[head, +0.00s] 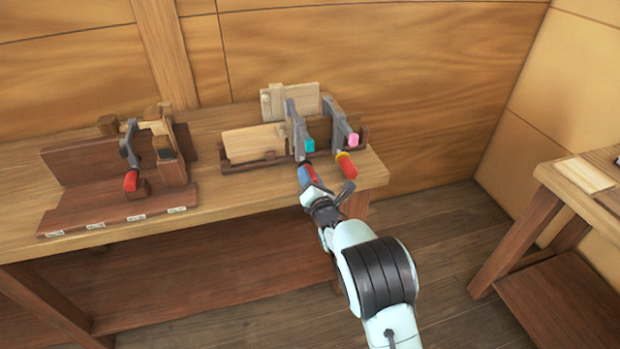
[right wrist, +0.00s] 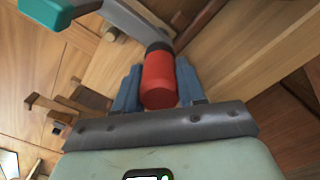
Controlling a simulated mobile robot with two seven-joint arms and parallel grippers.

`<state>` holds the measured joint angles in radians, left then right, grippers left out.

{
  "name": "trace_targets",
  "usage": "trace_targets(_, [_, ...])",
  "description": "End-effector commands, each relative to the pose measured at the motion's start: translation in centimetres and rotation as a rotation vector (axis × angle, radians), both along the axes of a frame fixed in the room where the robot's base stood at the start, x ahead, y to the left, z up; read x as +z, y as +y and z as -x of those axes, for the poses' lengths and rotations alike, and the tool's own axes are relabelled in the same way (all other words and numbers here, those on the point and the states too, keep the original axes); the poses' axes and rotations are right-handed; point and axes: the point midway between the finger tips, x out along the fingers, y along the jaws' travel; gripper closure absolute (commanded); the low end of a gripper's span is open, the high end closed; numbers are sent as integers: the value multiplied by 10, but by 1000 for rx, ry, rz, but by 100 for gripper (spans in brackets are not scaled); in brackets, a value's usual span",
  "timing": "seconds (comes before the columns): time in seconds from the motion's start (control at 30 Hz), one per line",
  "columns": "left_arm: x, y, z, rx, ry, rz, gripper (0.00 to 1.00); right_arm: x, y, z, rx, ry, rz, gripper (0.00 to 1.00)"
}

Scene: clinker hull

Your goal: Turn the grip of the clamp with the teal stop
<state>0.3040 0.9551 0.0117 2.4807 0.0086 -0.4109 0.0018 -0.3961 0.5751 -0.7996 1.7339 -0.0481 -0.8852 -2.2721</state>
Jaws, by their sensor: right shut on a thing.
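The clamp with the teal stop (head: 297,122) stands on the workbench in the head view, its grey bar against wooden boards. Its teal stop (head: 309,145) also shows at the upper left of the right wrist view (right wrist: 45,12). Its red grip (right wrist: 158,82) has a dark collar and sits between the blue fingers of my right gripper (head: 308,174). The right gripper is shut on this grip, one finger on each side. In the head view the fingers partly hide the grip. My left gripper is not in view.
Close to the right stands another clamp with a pink stop (head: 353,139) and a red grip with a yellow collar (head: 346,165). At the left, a third clamp with a red grip (head: 131,181) stands on a wooden stand. A second table (head: 560,183) is at the right.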

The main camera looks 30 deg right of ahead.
Motion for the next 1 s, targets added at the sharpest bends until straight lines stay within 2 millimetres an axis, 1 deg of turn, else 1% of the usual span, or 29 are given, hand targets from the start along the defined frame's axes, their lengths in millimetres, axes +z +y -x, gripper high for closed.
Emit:
trace_targets(0.07, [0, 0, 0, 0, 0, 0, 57, 3, 0, -1, 0, -8, 1, 91])
trace_targets(0.1, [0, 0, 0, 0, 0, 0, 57, 3, 0, -1, 0, -8, 0, 54])
trace_targets(0.17, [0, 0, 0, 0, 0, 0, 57, 3, 0, -1, 0, -7, 0, 35])
trace_targets(0.47, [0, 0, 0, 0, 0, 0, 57, 1, 0, 0, 0, -3, -1, 35])
trace_targets(0.57, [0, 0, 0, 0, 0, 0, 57, 1, 1, 5, 0, -2, -2, 35])
trace_targets(0.63, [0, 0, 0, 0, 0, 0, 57, 1, 3, 11, 0, -2, -4, 35])
trace_targets(0.77, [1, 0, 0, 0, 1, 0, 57, 2, 8, 32, 1, -3, -5, 35])
trace_targets(1.0, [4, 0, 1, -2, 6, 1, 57, 2, 20, 82, 1, -3, -5, 35])
